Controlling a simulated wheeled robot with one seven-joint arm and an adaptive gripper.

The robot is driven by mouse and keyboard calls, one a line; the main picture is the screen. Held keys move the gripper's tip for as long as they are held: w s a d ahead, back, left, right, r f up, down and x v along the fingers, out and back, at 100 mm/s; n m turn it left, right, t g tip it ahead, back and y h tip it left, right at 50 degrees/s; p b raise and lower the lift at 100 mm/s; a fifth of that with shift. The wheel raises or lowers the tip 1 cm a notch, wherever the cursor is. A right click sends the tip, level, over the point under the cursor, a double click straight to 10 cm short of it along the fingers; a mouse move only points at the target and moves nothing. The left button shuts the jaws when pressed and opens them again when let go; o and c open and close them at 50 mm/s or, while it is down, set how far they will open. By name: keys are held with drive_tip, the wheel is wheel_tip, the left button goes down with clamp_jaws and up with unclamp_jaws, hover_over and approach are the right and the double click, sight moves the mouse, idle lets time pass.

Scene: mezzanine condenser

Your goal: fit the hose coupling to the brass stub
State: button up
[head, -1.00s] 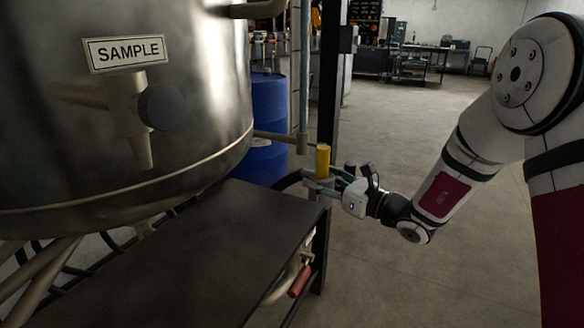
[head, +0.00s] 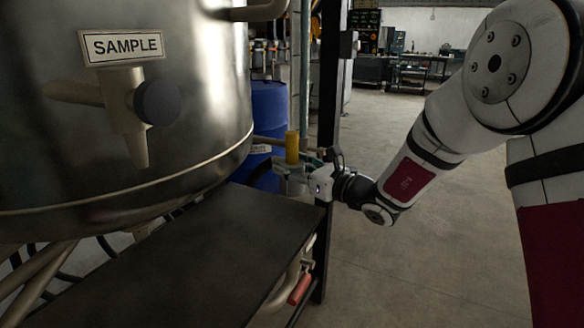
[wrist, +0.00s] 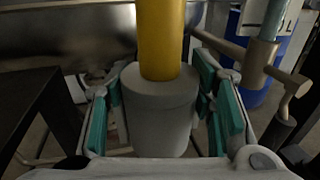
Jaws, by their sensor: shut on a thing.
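My gripper (head: 300,166) is shut on the hose coupling, a grey round body (wrist: 160,112) with a yellow upright cylinder (head: 292,147) on top. In the wrist view the green finger pads lie on both sides of the grey body. The coupling is upright and held in the air by the far right corner of the dark table. I cannot pick out the brass stub for certain. A dull tan pipe with a branch (wrist: 255,62) stands right of the coupling in the wrist view, apart from it.
A big steel vessel (head: 200,60) with a SAMPLE label and tap fills the left. The dark table (head: 190,255) stands below it. A dark post (head: 328,100) rises just behind my gripper. A blue drum (head: 268,105) is behind. Floor to the right is clear.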

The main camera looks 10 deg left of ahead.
sight(301, 190)
drive_tip(key=shift+f+b, duration=2)
drive_tip(key=shift+f, duration=0.65)
drive_tip(key=shift+f+b, duration=3)
drive_tip(key=shift+f, duration=0.25)
drive_tip(key=o, duration=1.6)
drive_tip(key=shift+o, duration=0.2)
drive_tip(key=shift+f, duration=0.1)
drive_tip(key=shift+d, duration=0.1)
drive_tip(key=v, duration=1.2)
